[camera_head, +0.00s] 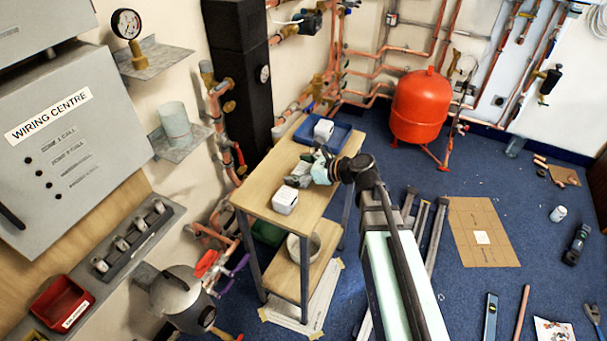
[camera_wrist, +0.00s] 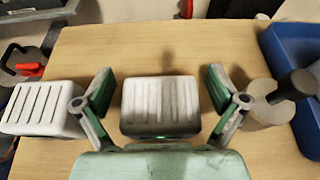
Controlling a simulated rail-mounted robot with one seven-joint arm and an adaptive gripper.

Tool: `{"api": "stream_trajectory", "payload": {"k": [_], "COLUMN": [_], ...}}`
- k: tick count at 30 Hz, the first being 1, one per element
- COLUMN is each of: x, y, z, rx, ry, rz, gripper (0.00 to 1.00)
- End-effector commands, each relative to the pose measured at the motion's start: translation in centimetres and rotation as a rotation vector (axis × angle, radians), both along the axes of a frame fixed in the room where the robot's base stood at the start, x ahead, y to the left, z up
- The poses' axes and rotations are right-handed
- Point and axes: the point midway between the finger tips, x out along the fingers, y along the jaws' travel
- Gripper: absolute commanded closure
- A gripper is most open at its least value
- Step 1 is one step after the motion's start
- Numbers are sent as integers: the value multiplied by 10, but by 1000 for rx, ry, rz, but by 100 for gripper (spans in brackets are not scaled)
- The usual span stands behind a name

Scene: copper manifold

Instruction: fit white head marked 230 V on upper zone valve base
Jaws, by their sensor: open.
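My gripper (camera_wrist: 160,95) is open over a small wooden table; it also shows in the head view (camera_head: 312,166). A white ribbed head (camera_wrist: 160,104) lies between its spread fingers, with gaps at both sides. A second white ribbed head (camera_wrist: 42,108) sits to the left of the fingers in the wrist view. In the head view a white head (camera_head: 285,200) sits near the table's front edge, and a white block (camera_head: 323,129) sits in the blue tray. No 230 V marking is readable. I cannot pick out the upper zone valve base among the copper pipes.
The blue tray (camera_wrist: 294,110) and a round grey piece with a dark handle (camera_wrist: 270,105) are right of my gripper. The table top (camera_head: 262,194) has clear wood around the heads. Copper pipes (camera_head: 330,65) and a red vessel (camera_head: 420,105) stand behind.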

Motion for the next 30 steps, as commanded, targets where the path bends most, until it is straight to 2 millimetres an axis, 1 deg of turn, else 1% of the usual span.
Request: {"api": "stream_trajectory", "payload": {"k": [1,2,3,5,6,16,17,25,30], "x": [0,0,0,0,0,0,0,0,0], "y": [0,0,0,0,0,0,0,0,0], "z": [0,0,0,0,0,0,0,1,8], "rx": [0,0,0,0,0,0,0,-1,-1], "ry": [0,0,0,0,0,0,0,0,0], "rz": [0,0,0,0,0,1,1,1,1], "gripper": [15,25,40,61,75,79,86,87,87]}}
